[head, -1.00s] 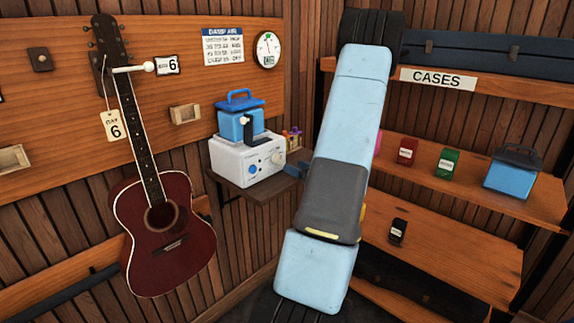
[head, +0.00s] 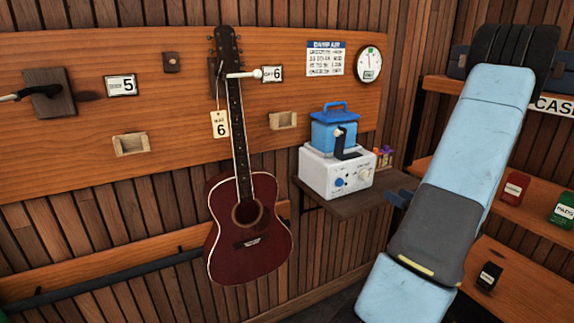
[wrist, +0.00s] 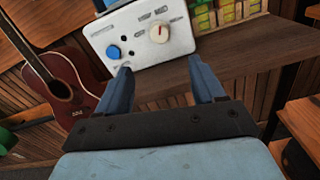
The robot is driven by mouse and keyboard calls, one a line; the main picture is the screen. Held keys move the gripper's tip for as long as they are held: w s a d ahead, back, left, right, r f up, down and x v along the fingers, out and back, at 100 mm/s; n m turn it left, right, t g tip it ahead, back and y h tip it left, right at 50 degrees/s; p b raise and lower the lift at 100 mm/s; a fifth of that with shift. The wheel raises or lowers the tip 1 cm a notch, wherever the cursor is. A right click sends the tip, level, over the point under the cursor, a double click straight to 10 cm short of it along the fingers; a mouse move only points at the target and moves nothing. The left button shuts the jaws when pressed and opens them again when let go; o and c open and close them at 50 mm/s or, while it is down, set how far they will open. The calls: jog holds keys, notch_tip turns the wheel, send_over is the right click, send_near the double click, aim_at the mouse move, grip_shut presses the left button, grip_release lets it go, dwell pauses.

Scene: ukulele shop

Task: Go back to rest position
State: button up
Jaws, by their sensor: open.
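My gripper shows in the wrist view (wrist: 164,82) with its two blue fingers apart and nothing between them. It points at the front edge of a small dark shelf (wrist: 230,70), on which a white device (wrist: 140,35) with a blue knob and a white knob stands. In the head view my arm crosses the right side, and part of my gripper (head: 400,198) shows near the right end of this shelf. The white device (head: 335,175) carries a blue container (head: 333,130) with a handle, and a black bracket-like part stands in front of it.
A dark red ukulele (head: 247,225) hangs on the wall board at peg 6, left of the shelf. Another peg (head: 45,98) marked 5 is at the far left. Shelves (head: 520,285) with small red, green and black boxes stand at the right, partly behind my arm.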

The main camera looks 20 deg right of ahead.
jog(key=w+a+r+n+g+y, duration=0.1)
jog(key=a+r+n+g+y, duration=0.25)
jog(key=a+n, duration=0.45)
jog(key=w+a+r+n+g+y, duration=0.1)
jog(key=a+r+n+g+y, duration=0.2)
jog(key=a, duration=0.8)
jog(key=w+a+r+n+g+y, duration=0.15)
jog(key=a+r+n+g, duration=0.35)
jog(key=a, duration=0.5)
jog(key=s+a+r+n+h, duration=0.4)
jog(key=s+a+n, duration=0.2)
jog(key=s+n, duration=0.2)
jog(key=s+a+r+n+h, duration=0.5)
jog(key=s+n, duration=0.3)
jog(key=n, duration=0.5)
jog(key=shift+a+g, duration=0.45)
jog(key=shift+a, duration=0.15)
jog(key=shift+d, duration=0.1)
